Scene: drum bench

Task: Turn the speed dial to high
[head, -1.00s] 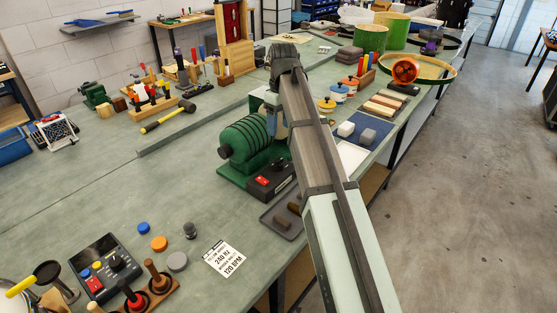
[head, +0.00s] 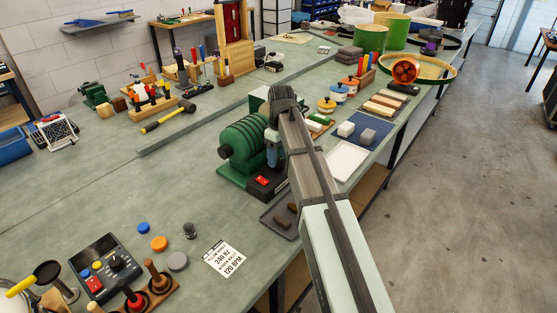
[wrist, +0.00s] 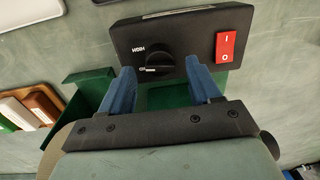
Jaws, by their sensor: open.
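The speed dial (wrist: 158,58) is a round black knob on a black control box (wrist: 120,38), clear in the wrist view. A white "HIGH" label is beside it, with a second small label lower down. A pale mark shows at the knob's lower edge, near that second label. My gripper (wrist: 160,68) is open, its blue fingertips on either side of the knob's near part; I cannot tell whether they touch it. In the head view the control box (head: 266,184) sits at the front of the green ribbed machine (head: 245,143), with my gripper (head: 272,164) just above it; the dial is hidden there.
A red rocker switch (wrist: 228,47) is beside the dial, close to the right finger. A grey tray (head: 280,221) with dark blocks stands in front of the machine. A white tray (head: 349,160) lies to the right.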

